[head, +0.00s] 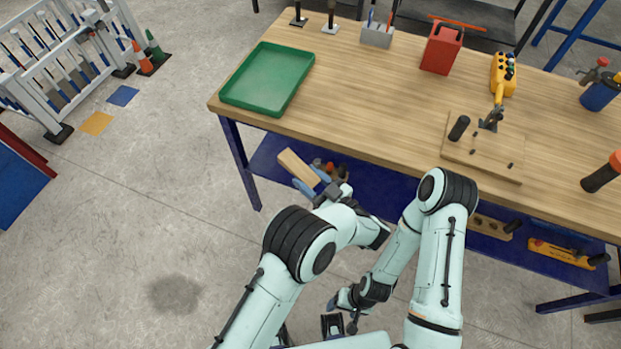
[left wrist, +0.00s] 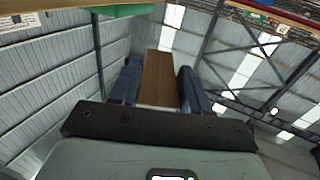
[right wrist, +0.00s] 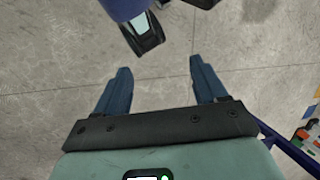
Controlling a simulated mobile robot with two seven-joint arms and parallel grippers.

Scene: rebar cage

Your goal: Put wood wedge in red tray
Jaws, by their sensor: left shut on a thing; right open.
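The wood wedge (head: 298,168), a pale wooden block, is in my left gripper (head: 309,180), just off the table's front left edge and below the green tray. In the left wrist view the wood wedge (left wrist: 158,80) stands between the two blue fingers, which are shut on it. I see no red tray; the one tray in sight is green (head: 268,78), empty, on the table's left end. My right gripper (right wrist: 160,82) is open and empty over bare floor; in the head view it is low, near my body, and partly hidden.
The wooden table (head: 365,100) has free room right of the tray. A red canister (head: 442,48), a yellow control box (head: 503,73) and a board with a clamp (head: 483,150) stand farther right. A blue lower shelf (head: 268,160) holds tools.

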